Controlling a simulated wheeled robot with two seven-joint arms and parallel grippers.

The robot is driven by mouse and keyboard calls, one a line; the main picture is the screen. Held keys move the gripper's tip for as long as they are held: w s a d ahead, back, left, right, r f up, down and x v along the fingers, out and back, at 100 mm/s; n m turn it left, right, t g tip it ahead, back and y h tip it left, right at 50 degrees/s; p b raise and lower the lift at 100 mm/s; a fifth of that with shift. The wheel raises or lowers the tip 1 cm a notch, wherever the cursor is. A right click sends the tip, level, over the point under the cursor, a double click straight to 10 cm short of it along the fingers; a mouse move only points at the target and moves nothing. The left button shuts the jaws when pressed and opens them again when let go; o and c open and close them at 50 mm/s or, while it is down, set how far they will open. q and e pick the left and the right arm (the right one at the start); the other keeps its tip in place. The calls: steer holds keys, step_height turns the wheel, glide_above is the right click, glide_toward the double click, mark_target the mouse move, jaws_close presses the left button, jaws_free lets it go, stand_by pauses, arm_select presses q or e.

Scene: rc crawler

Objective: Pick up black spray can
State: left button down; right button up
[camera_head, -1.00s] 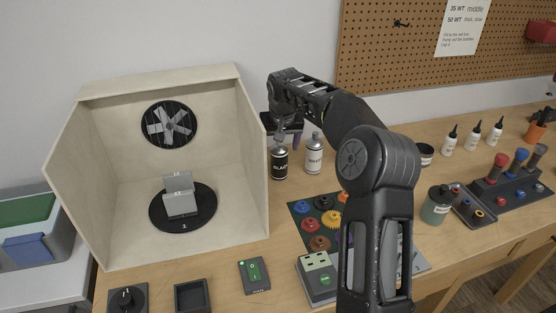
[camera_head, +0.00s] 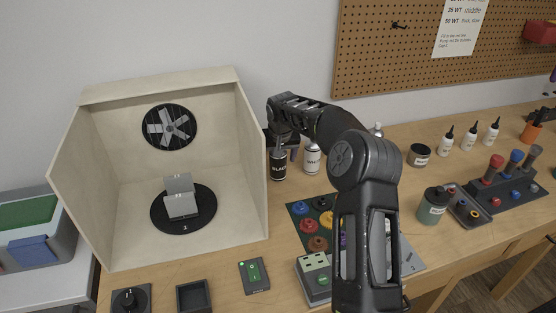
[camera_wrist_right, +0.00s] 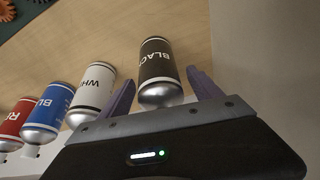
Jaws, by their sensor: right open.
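The black spray can (camera_head: 278,166) stands upright on the table, just right of the white booth. It also shows in the right wrist view (camera_wrist_right: 157,62), with its silver domed top towards my gripper. My right gripper (camera_head: 283,147) is over the can's top in the head view, which it partly hides. In the wrist view its two purple fingers (camera_wrist_right: 160,80) are open, one on each side of the can, with gaps visible. My left gripper is not in view.
A white can (camera_head: 312,158) stands close to the right of the black one. Blue (camera_wrist_right: 52,104) and red (camera_wrist_right: 17,118) cans continue the row in the wrist view. The booth's side wall (camera_head: 252,165) is close on the left. A gear mat (camera_head: 300,208) lies in front.

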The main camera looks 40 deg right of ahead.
steer(key=shift+w+d+f, duration=0.1)
steer(key=shift+w+f, duration=0.15)
steer(key=shift+f, duration=0.35)
steer(key=shift+c, duration=0.3)
jaws_close()
stand_by(0.5)
steer(key=shift+r, duration=0.15)
steer(key=shift+r, duration=0.3)
step_height(320, 180, up, 9)
steer(key=shift+r+b, duration=0.1)
steer(key=shift+b, duration=0.7)
